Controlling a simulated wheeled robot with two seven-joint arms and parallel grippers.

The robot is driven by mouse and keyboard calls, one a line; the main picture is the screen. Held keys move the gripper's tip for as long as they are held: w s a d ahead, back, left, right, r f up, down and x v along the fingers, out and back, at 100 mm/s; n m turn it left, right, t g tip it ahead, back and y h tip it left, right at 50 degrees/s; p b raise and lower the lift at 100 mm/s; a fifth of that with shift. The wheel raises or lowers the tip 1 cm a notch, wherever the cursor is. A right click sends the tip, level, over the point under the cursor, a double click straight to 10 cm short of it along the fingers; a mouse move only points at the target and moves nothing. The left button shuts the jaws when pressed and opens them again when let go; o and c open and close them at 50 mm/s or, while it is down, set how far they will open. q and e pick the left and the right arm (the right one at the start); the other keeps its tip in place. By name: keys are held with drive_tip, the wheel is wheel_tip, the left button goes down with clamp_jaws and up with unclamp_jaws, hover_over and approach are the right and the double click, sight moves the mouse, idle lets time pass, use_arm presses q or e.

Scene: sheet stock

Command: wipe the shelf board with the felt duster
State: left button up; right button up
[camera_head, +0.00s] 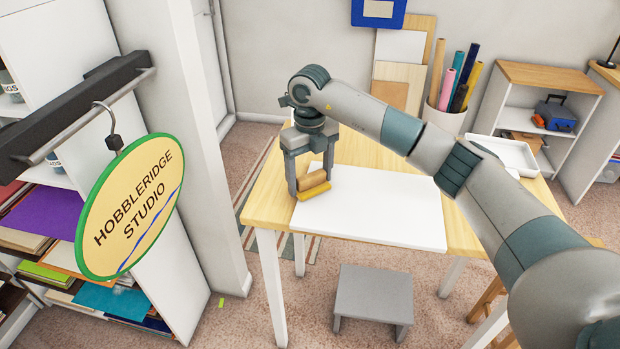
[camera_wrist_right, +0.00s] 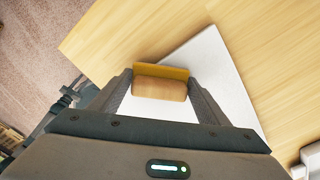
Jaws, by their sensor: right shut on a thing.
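The felt duster (camera_head: 313,184) has a wooden block and a yellow felt strip. My right gripper (camera_head: 307,186) is shut on its wooden block, at the left end of the white shelf board (camera_head: 385,212). The board lies flat on the wooden table. In the right wrist view the duster (camera_wrist_right: 160,85) sits between the two fingers of my right gripper (camera_wrist_right: 160,88), with part of the board (camera_wrist_right: 215,65) beneath and beside it. I cannot tell whether the felt touches the board. My left gripper is not in view.
A white tray (camera_head: 505,152) is on the table's right side, behind my right arm. A grey step stool (camera_head: 373,294) stands in front of the table. A hanging oval sign (camera_head: 131,207) and a white pillar (camera_head: 190,150) are at the left.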

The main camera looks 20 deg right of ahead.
sight(429, 185)
drive_tip(key=shift+w+d+f+b, duration=0.1)
drive_tip(key=shift+w+d+b, duration=0.3)
drive_tip(key=shift+w, duration=0.3)
drive_tip(key=shift+w+d+r+b, duration=0.1)
drive_tip(key=shift+w+d+b, duration=0.05)
drive_tip(key=shift+w+d, duration=0.45)
drive_tip(key=shift+w+d+f+b, duration=0.1)
drive_tip(key=shift+w+d+b, duration=0.25)
drive_tip(key=shift+w, duration=0.4)
drive_tip(key=shift+w+d, duration=0.35)
drive_tip(key=shift+w, duration=0.2)
drive_tip(key=shift+w+d, duration=0.3)
drive_tip(key=shift+w, duration=0.2)
drive_tip(key=shift+d, duration=0.1)
